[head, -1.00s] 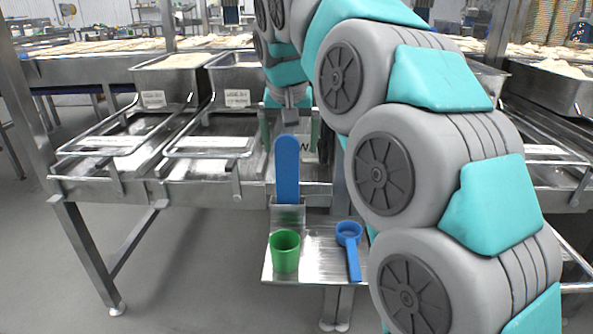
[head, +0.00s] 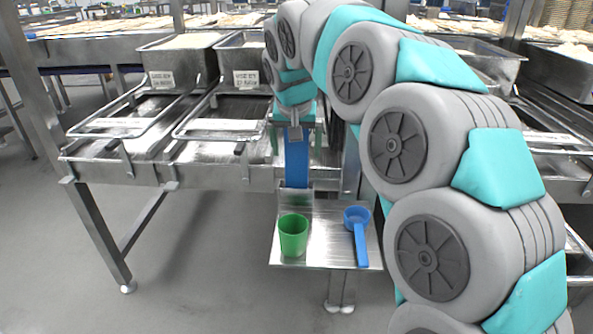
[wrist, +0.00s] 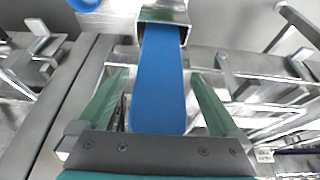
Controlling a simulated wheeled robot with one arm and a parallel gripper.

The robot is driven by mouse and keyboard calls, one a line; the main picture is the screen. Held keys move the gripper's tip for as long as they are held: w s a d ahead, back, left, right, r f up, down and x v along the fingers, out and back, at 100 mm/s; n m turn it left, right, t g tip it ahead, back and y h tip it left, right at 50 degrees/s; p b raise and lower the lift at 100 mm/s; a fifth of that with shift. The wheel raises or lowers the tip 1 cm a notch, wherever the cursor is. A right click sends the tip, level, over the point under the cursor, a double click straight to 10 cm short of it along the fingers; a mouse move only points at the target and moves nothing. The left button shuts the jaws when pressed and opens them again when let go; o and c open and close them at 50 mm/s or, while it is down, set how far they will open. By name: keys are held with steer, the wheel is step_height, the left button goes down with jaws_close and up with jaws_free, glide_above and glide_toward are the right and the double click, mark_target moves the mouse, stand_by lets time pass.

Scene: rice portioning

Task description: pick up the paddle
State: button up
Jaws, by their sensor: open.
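The blue paddle (head: 296,160) stands upright in a small metal holder (head: 296,199) at the back of a little steel shelf. In the wrist view the paddle (wrist: 161,85) runs from the holder (wrist: 165,14) toward my gripper. My gripper (head: 296,140) is at the paddle's upper part in the head view. In the wrist view its two green fingers (wrist: 163,80) are apart, one on each side of the paddle, with a gap visible on both sides. The paddle's top end is partly hidden by my gripper in the head view.
A green cup (head: 293,236) and a blue scoop (head: 358,233) stand and lie on the steel shelf (head: 325,253) below. Steel bins (head: 185,60) and wire-framed trays (head: 125,122) are behind to the left. The floor at left is clear.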

steer(key=c, duration=1.4)
